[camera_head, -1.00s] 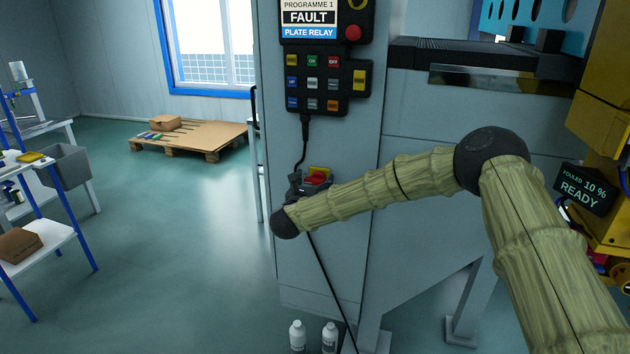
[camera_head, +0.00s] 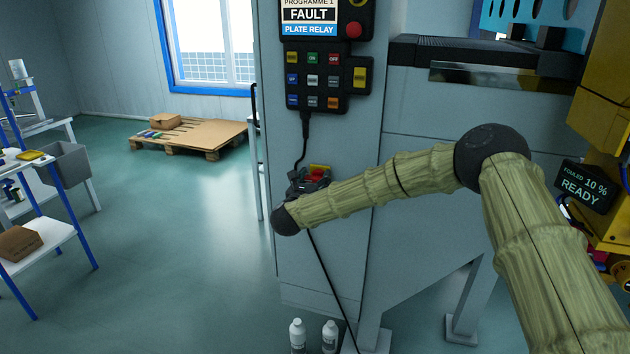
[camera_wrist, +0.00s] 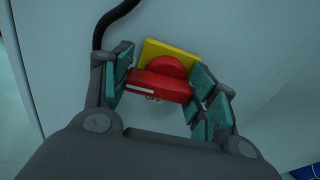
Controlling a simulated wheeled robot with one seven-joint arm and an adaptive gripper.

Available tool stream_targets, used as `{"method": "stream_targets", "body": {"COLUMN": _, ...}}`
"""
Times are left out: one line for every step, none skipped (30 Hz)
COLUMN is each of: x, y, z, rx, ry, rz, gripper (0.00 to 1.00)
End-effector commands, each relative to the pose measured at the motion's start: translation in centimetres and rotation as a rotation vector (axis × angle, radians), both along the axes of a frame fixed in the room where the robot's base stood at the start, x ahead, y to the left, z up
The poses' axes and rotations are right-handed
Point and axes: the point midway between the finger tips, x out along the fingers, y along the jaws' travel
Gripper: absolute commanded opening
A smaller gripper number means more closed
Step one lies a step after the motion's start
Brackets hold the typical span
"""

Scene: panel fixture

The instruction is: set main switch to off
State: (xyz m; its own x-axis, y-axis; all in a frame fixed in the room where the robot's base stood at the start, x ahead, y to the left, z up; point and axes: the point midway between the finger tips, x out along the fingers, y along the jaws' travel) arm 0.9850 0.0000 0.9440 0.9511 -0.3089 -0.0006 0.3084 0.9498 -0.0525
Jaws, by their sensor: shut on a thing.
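The main switch is a red rotary handle (camera_wrist: 160,84) on a yellow plate (camera_wrist: 178,52), low on the grey cabinet front. In the wrist view the handle lies across the plate, slightly tilted, with a white stripe on its left part. Dark lettering that seems to read OFF shows just below it. My gripper (camera_wrist: 163,87) is shut on the handle, with teal finger pads on its left and right sides. In the head view the red handle (camera_head: 318,171) shows just above my gripper (camera_head: 311,181), partly hidden by it and my arm.
A button panel (camera_head: 327,82) hangs above the switch, under a screen (camera_head: 309,17) reading FAULT, PLATE RELAY. A black cable (camera_head: 302,146) runs down close beside my gripper. Two white bottles (camera_head: 297,336) stand on the floor at the cabinet's foot.

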Motion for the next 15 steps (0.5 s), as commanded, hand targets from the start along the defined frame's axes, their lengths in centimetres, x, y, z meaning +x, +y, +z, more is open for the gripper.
{"method": "stream_targets", "body": {"x": 0.04, "y": -0.07, "z": -0.15, "rx": -0.019, "ry": 0.005, "rz": -0.002, "gripper": 0.35}}
{"method": "stream_targets", "body": {"x": 0.04, "y": -0.07, "z": -0.18, "rx": -0.035, "ry": 0.01, "rz": -0.002, "gripper": 0.35}}
{"method": "stream_targets", "body": {"x": 0.05, "y": -0.06, "z": -0.23, "rx": -0.057, "ry": 0.017, "rz": -0.002, "gripper": 0.35}}
{"method": "stream_targets", "body": {"x": 0.05, "y": -0.06, "z": -0.27, "rx": -0.076, "ry": 0.024, "rz": -0.002, "gripper": 0.35}}
{"method": "stream_targets", "body": {"x": 0.06, "y": -0.06, "z": -0.31, "rx": -0.096, "ry": 0.03, "rz": -0.002, "gripper": 0.34}}
{"method": "stream_targets", "body": {"x": 0.07, "y": -0.05, "z": -0.35, "rx": -0.126, "ry": 0.04, "rz": -0.003, "gripper": 0.34}}
{"method": "stream_targets", "body": {"x": 0.07, "y": -0.05, "z": -0.37, "rx": -0.149, "ry": 0.047, "rz": -0.003, "gripper": 0.34}}
{"method": "stream_targets", "body": {"x": 0.08, "y": -0.06, "z": -0.38, "rx": -0.173, "ry": 0.055, "rz": -0.003, "gripper": 0.34}}
{"method": "stream_targets", "body": {"x": 0.09, "y": -0.05, "z": -0.37, "rx": -0.208, "ry": 0.065, "rz": -0.003, "gripper": 0.34}}
{"method": "stream_targets", "body": {"x": 0.09, "y": -0.05, "z": -0.37, "rx": -0.235, "ry": 0.074, "rz": -0.003, "gripper": 0.34}}
{"method": "stream_targets", "body": {"x": 0.1, "y": -0.03, "z": -0.37, "rx": -0.261, "ry": 0.083, "rz": -0.003, "gripper": 0.34}}
{"method": "stream_targets", "body": {"x": 0.1, "y": -0.02, "z": -0.39, "rx": -0.297, "ry": 0.094, "rz": -0.003, "gripper": 0.34}}
{"method": "stream_targets", "body": {"x": 0.1, "y": -0.01, "z": -0.41, "rx": -0.325, "ry": 0.103, "rz": -0.003, "gripper": 0.34}}
{"method": "stream_targets", "body": {"x": 0.1, "y": 0.0, "z": -0.43, "rx": -0.353, "ry": 0.112, "rz": -0.003, "gripper": 0.34}}
{"method": "stream_targets", "body": {"x": 0.11, "y": 0.0, "z": -0.45, "rx": -0.388, "ry": 0.125, "rz": -0.003, "gripper": 0.34}}
